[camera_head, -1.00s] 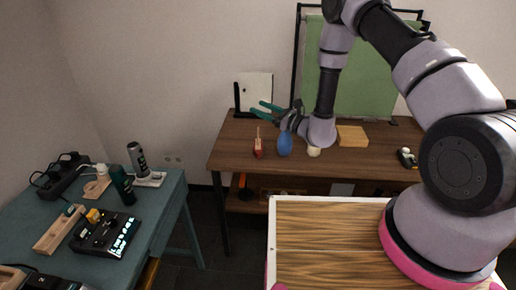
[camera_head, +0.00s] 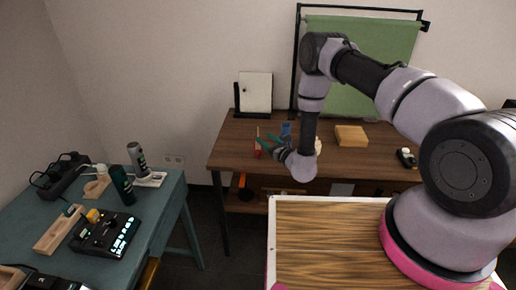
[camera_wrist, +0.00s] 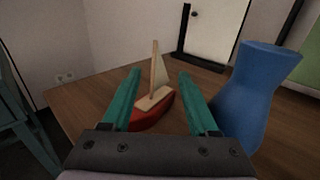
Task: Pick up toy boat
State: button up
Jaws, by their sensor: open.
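The toy boat (camera_wrist: 154,105) has a red hull, a light wooden deck and a pale sail. In the wrist view it stands upright on the brown table, between and just beyond the two teal fingers of my gripper (camera_wrist: 158,92). The fingers are open, one on each side of the boat, with nothing held. In the head view the boat (camera_head: 258,150) is near the left part of the table, partly hidden by my gripper (camera_head: 265,146). I cannot tell whether the fingers touch the hull.
A blue vase (camera_wrist: 245,95) stands close to the right finger; it also shows in the head view (camera_head: 286,129). A wooden block (camera_head: 351,136) lies farther right on the brown table (camera_head: 228,150). A white panel in a black stand (camera_head: 255,92) is behind. A teal table (camera_head: 160,205) stands at left.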

jog(key=x, duration=0.4)
jog(key=shift+w+a, duration=0.15)
jog(key=shift+a, duration=0.1)
jog(key=shift+c, duration=0.3)
grip_shut()
jog(key=shift+r, duration=0.1)
dwell(0.8)
